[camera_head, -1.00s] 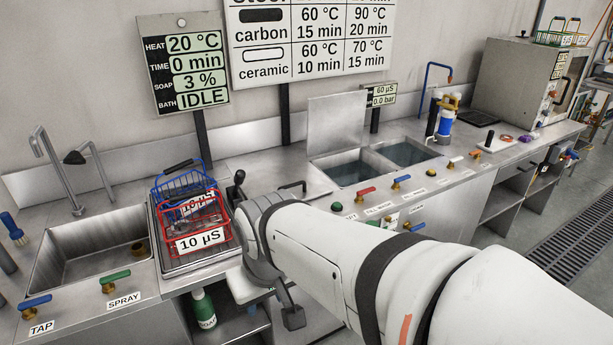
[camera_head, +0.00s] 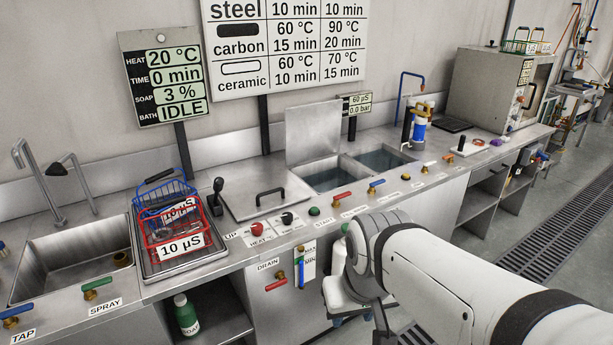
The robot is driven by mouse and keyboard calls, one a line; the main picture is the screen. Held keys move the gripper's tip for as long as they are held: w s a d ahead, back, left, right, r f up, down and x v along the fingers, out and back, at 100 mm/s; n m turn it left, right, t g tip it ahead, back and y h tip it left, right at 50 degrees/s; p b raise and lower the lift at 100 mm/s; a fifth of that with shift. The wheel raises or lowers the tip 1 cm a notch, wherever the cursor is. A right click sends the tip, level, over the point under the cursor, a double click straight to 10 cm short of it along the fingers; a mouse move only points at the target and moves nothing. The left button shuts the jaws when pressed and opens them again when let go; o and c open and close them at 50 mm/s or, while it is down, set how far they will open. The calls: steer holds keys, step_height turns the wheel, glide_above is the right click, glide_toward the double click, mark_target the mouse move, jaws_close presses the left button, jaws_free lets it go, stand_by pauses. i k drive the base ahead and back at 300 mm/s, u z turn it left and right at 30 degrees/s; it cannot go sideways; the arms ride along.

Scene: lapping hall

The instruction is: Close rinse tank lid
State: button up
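The rinse tank lid (camera_head: 312,132) is a flat, plain metal panel. It stands upright behind the left of two open basins, hinged side down, so the lid is open. The left basin (camera_head: 335,174) and the right basin (camera_head: 381,160) both show dark water.
A closed lid with a black handle (camera_head: 268,194) lies left of the basins. Red and blue baskets (camera_head: 172,222) stand on a tray further left. Valve levers (camera_head: 342,195) line the counter front. A blue-and-white filter (camera_head: 418,131) stands to the right.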

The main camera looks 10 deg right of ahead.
mark_target(312, 132)
steer(key=z, duration=0.3)
steer(key=i, duration=1.45)
steer(key=u, duration=2.15)
steer(key=k, duration=0.95)
steer(key=z, duration=1.55)
steer(key=i, duration=0.6)
steer(key=u, duration=0.05)
